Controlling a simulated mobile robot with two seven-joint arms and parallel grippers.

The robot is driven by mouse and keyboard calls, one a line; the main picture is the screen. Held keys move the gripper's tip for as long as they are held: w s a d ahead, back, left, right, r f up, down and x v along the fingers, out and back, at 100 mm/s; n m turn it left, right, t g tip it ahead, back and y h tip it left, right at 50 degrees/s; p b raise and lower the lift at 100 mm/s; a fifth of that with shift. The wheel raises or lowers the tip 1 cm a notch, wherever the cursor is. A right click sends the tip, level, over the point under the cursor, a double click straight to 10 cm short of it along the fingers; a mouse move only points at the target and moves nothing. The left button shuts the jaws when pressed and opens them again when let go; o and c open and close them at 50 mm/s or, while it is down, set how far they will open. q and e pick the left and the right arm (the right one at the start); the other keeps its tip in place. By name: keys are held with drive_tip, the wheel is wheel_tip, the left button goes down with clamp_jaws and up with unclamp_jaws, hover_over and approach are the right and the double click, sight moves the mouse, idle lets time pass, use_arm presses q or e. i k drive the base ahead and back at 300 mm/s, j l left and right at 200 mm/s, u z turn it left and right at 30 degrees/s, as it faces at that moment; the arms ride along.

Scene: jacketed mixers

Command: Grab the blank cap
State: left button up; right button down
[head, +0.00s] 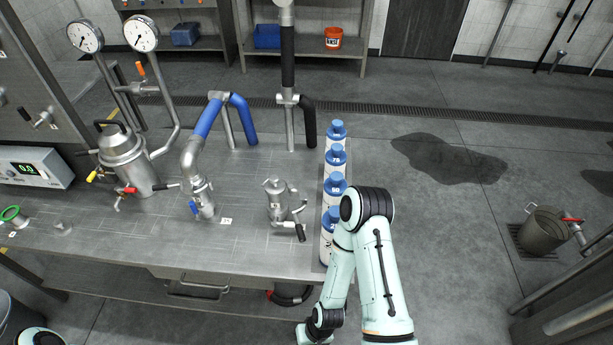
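I cannot tell for sure which part is the blank cap. At the left end of the steel bench lie two small fittings: a metal one with a green ring (14,214) and a small plain metal one (62,227), too small to make out clearly. A small lidded metal vessel (277,198) with a black-handled valve stands near the bench's right front. My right arm bends over the bench's right front corner and runs down to the bottom edge; its gripper is out of the picture. Only a bit of my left arm shows at bottom left, without its gripper.
Several blue-capped bottles (335,160) stand in a row along the bench's right edge, partly behind my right arm. A jacketed vessel (126,160), gauges (142,34) and blue piping (207,117) stand on the bench (150,235). A bucket (543,230) stands on the floor right.

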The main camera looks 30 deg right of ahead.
sight(275, 186)
drive_tip(key=z, duration=0.75)
drive_tip(key=k+u, duration=0.2)
